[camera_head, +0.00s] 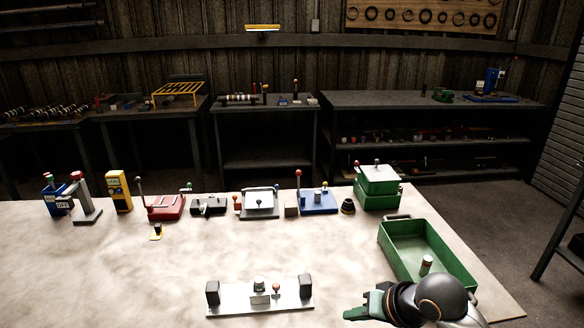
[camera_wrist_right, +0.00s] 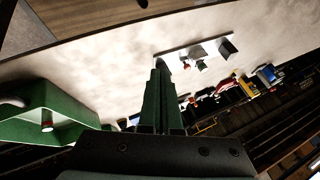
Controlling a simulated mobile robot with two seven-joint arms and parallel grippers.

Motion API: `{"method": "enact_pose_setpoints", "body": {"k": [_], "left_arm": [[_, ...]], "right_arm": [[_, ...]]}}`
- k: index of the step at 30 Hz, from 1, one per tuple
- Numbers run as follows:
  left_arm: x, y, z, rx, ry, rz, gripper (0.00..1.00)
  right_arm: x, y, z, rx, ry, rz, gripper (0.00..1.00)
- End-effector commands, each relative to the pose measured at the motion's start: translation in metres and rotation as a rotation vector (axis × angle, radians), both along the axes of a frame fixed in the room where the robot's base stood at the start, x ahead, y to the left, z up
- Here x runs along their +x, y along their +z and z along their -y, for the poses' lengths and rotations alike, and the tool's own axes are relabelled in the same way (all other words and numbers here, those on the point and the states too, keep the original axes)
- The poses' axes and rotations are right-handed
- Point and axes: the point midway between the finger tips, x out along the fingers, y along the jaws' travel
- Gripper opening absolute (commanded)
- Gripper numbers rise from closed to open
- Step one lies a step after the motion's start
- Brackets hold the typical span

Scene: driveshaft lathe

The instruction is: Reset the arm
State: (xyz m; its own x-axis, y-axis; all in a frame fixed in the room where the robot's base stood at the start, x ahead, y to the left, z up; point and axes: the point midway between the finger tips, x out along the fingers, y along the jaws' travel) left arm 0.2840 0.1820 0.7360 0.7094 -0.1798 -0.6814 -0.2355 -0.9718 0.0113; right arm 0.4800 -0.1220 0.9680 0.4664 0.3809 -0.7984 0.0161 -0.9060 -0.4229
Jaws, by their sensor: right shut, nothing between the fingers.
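My right arm comes in at the bottom right of the head view. Its right gripper (camera_head: 358,308) has green fingers, is empty and sits over the front of the table, right of the metal fixture (camera_head: 228,305) and in front of the green tray (camera_head: 391,240). In the right wrist view the gripper's fingers (camera_wrist_right: 157,90) lie together, shut, with nothing between them. The fixture also shows beyond the fingertips in that view (camera_wrist_right: 177,53), apart from them. My left gripper is in neither view.
A small cylinder with a reddish top (camera_head: 426,264) stands in the green tray. A row of small machines and a green box (camera_head: 377,196) line the table's back edge. The table's middle and front left (camera_head: 110,275) are clear. Dark workbenches (camera_head: 430,99) stand behind.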

Motion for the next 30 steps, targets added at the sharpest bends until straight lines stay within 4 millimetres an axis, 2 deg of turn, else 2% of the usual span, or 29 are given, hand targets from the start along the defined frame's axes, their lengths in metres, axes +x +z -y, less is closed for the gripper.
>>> {"method": "enact_pose_setpoints", "body": {"k": [2,3,8,14,17,22,27,30], "left_arm": [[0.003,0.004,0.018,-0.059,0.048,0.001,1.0],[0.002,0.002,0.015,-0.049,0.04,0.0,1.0],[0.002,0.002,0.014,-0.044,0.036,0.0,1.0],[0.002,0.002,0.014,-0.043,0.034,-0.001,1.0],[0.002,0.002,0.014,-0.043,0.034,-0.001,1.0],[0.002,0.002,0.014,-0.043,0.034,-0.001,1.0],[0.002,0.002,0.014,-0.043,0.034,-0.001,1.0],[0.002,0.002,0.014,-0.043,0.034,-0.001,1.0]], "right_arm": [[0.0,0.0,0.0,0.0,0.0,0.0,0.0],[-0.003,-0.014,-0.002,0.009,0.003,0.003,0.0],[-0.011,-0.052,-0.005,0.027,0.006,0.06,0.0],[-0.036,-0.109,-0.001,0.008,0.005,0.147,0.0],[-0.059,-0.142,0.006,-0.032,0.004,0.197,0.0],[-0.111,-0.19,0.023,-0.145,0.021,0.277,0.0],[-0.162,-0.219,0.038,-0.263,0.062,0.334,0.0],[-0.182,-0.227,0.044,-0.312,0.084,0.354,0.0]]}}
